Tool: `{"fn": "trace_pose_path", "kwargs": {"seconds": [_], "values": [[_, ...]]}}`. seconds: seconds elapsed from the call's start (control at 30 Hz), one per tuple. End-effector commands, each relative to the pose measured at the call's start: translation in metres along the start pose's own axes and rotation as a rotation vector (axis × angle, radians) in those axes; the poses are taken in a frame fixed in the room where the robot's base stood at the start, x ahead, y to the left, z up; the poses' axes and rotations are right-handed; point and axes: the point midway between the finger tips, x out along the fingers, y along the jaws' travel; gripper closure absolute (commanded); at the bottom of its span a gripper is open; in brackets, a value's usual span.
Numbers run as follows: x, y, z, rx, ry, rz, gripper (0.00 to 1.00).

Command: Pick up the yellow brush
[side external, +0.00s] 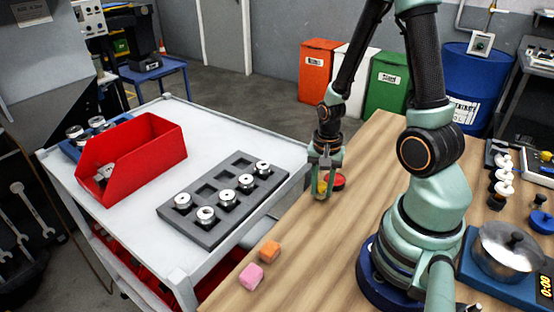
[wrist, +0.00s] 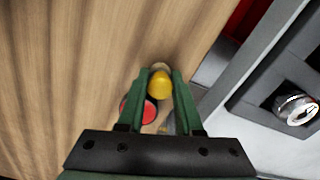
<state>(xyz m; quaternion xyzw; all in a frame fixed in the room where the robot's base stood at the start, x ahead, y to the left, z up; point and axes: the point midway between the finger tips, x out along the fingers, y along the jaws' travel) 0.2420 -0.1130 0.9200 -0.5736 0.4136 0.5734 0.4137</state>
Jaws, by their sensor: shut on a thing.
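My gripper (side external: 322,180) is low over the wooden table, near its left edge in the side external view. Its green fingers are shut on a small yellow thing (side external: 322,187), which looks like the yellow brush; its shape is partly hidden by the fingers. In the wrist view, the yellow brush (wrist: 160,84) shows as a rounded yellow end between the fingertips of my gripper (wrist: 160,78). I cannot tell if it still touches the table. A red round object with a dark rim (wrist: 138,110) lies close beside the fingers.
A white cart (side external: 150,230) stands to the left with a grey tray (side external: 190,232) of metal parts and a red bin (side external: 150,160). A pot (side external: 505,255) is at right.

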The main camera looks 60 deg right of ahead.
Motion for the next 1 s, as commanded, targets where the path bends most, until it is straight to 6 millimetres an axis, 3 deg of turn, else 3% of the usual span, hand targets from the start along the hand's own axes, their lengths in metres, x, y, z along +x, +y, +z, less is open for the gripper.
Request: {"fn": "trace_pose_path", "kwargs": {"seconds": [0.27, 0.8, 1.0], "values": [[-0.036, -0.001, -0.001, 0.000, 0.006, -0.007, 1.00], [-0.154, -0.001, -0.001, 0.000, 0.006, -0.006, 1.00], [-0.182, 0.000, 0.000, 0.000, 0.002, -0.003, 1.00]]}}
